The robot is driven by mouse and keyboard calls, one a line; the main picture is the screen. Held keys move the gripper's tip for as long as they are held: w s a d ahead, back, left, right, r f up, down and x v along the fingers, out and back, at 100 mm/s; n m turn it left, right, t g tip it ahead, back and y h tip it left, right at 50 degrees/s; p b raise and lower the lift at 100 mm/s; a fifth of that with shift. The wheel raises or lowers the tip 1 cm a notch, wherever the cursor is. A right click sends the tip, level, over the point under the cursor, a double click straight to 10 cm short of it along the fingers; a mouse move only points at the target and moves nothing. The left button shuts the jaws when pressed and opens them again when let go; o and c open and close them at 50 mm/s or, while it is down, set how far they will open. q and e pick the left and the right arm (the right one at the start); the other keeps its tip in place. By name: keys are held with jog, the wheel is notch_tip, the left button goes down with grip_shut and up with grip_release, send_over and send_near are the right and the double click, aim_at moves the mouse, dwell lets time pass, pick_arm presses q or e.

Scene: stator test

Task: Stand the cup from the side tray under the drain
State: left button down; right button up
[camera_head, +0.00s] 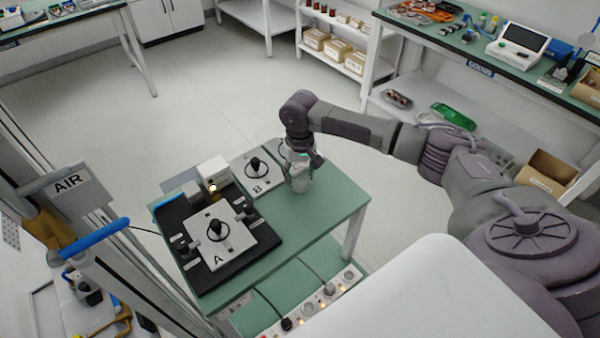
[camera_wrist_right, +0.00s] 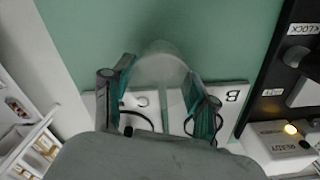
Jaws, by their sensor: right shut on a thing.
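A clear, see-through cup (camera_head: 300,183) is held upright by my right gripper (camera_head: 302,158) over the green table, near plate B. Whether its base touches the table is hard to tell. In the right wrist view the cup (camera_wrist_right: 163,68) sits between the two fingers of the right gripper (camera_wrist_right: 160,85), which are shut on its sides. My left gripper is not in view. I cannot make out a drain or the side tray for certain.
The green table (camera_head: 318,218) holds plate B (camera_head: 268,183) and plate A (camera_head: 205,259) on a black base, with a white lamp box (camera_head: 214,172) behind. The table's right side is clear. An AIR sign (camera_head: 70,190) and blue handle (camera_head: 95,238) stand left.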

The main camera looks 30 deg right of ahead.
jog(key=o, duration=1)
jog(key=shift+f, duration=0.1)
